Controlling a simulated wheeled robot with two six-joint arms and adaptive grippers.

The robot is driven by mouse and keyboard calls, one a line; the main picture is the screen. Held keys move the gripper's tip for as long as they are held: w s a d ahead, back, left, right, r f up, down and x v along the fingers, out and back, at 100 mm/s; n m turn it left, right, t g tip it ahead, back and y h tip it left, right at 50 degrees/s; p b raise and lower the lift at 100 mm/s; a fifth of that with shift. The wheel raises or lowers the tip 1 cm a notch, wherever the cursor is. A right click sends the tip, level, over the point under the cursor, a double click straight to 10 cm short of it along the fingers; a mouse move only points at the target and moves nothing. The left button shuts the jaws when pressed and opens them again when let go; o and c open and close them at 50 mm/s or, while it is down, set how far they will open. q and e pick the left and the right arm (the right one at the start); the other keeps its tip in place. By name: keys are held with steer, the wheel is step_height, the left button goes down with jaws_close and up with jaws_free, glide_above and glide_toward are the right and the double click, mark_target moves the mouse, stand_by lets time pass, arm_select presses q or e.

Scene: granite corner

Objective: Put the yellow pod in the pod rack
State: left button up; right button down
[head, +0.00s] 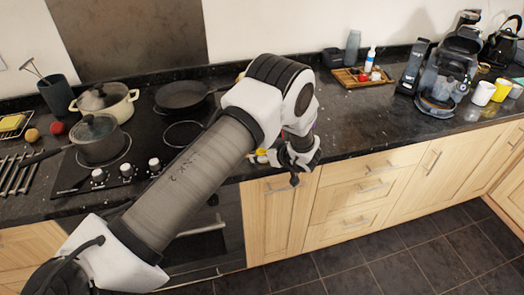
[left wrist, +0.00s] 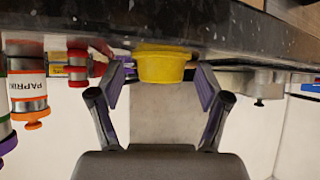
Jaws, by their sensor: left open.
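The yellow pod (left wrist: 162,66) is a small round cup on the dark counter. In the left wrist view, which shows the scene upside down, it is centred between the tips of my left gripper (left wrist: 161,82). The fingers are open, one on each side, with a gap to the pod. In the head view my left gripper (head: 294,178) points down at the counter's front edge, and a small yellow patch (head: 262,155) shows beside it. A dark upright stand (head: 412,66) beside the coffee machine may be the pod rack; I cannot tell for sure. My right gripper is not in view.
Spice jars (left wrist: 28,92) with coloured lids stand close beside the pod; my arm mostly hides them in the head view. A wooden tray (head: 347,80) with small items is farther back.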

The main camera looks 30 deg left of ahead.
arm_select(q)
steer(key=shift+f, duration=0.1)
steer(key=c, duration=0.4)
steer(key=shift+s, duration=0.1)
steer(key=c, duration=0.6)
steer(key=shift+c, duration=0.2)
